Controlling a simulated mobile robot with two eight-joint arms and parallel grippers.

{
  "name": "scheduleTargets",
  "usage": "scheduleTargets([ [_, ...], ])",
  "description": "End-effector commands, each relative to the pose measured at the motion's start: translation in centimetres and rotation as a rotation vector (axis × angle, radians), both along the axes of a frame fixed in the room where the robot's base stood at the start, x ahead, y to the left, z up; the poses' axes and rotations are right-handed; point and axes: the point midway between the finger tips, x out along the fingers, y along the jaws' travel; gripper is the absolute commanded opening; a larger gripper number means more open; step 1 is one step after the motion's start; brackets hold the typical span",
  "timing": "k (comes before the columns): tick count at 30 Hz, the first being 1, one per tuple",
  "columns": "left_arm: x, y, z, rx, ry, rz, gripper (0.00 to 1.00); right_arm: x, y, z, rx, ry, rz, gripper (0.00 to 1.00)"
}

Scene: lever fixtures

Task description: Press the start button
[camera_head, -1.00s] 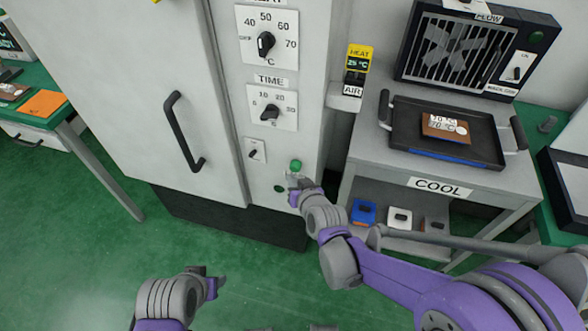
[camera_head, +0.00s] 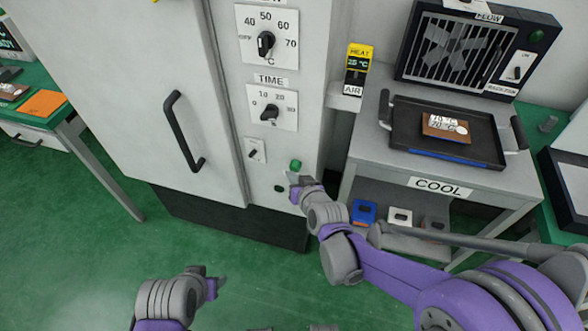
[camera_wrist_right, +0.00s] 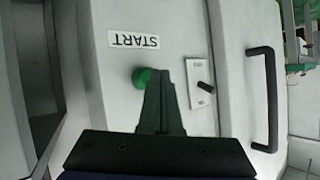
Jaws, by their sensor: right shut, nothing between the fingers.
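The green start button (camera_head: 295,165) sticks out from the front of the white cabinet, low on its control strip. In the right wrist view the button (camera_wrist_right: 142,77) shows beside my fingertips, with an upside-down START label (camera_wrist_right: 133,40) near it. My right gripper (camera_head: 292,177) is shut and empty, just below the button in the head view. In the wrist view its fingers (camera_wrist_right: 160,74) partly overlap the button's edge; I cannot tell whether they touch it. My left gripper (camera_head: 221,281) hangs low over the floor, away from the cabinet; its jaws are unclear.
A small switch (camera_head: 254,151), a TIME knob (camera_head: 269,113) and a heat knob (camera_head: 265,44) sit above on the cabinet. The door handle (camera_head: 183,131) is to the left. A grey COOL cart (camera_head: 360,150) with a black tray (camera_head: 400,110) stands at the right.

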Motion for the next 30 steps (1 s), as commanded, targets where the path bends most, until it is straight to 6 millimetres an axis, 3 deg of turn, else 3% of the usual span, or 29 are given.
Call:
scheduleTargets([
  [30, 0.00, 0.00, -0.17, 0.000, 0.001, 0.000, 0.50, 0.96, -0.30, -0.01, 0.001, 0.000, 0.000, 0.00],
])
